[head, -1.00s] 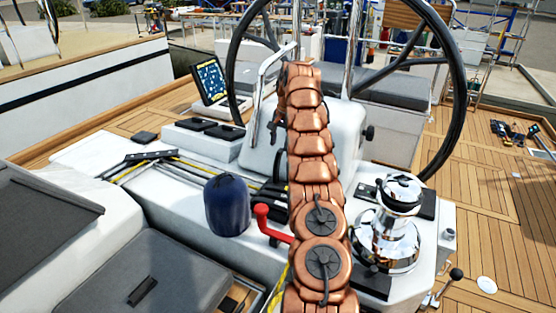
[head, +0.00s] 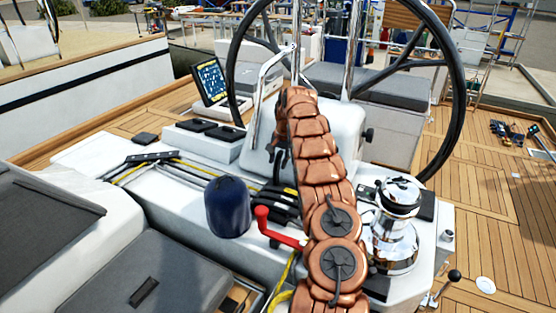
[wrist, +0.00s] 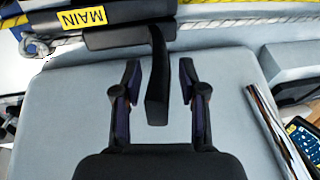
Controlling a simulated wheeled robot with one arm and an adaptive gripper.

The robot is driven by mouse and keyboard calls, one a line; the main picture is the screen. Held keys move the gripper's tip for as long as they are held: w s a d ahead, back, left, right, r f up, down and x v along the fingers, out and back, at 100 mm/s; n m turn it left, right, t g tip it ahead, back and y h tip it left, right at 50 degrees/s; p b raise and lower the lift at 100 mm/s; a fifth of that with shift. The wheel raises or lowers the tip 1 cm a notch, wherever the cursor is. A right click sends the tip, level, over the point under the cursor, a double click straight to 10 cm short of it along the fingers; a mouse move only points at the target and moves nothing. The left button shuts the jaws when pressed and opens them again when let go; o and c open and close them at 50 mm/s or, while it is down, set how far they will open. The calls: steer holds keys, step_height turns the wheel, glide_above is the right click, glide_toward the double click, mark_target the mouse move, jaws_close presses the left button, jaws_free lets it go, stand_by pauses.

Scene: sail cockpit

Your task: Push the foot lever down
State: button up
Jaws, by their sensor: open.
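In the wrist view a black lever (wrist: 157,95) stands up from a black clutch body (wrist: 130,32) with a yellow label reading MAIN. No label reading foot is legible, so I cannot tell whether this is the foot lever. My gripper (wrist: 160,78) is open, with one finger on each side of the lever and a gap to both. In the head view my gripper (head: 275,153) is partly behind my copper arm, above the far end of the black clutches (head: 282,203). Their levers are partly hidden by the arm.
A red handle (head: 275,230) and a dark blue covered winch (head: 227,207) stand near the clutches. A chrome winch (head: 397,220) is to the right. The steering wheel (head: 232,45) and white pedestal (head: 345,130) rise behind. A black-knobbed lever (head: 454,276) is at lower right.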

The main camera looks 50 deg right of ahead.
steer(key=shift+f, duration=0.15)
steer(key=shift+c, duration=0.2)
jaws_close()
stand_by(0.5)
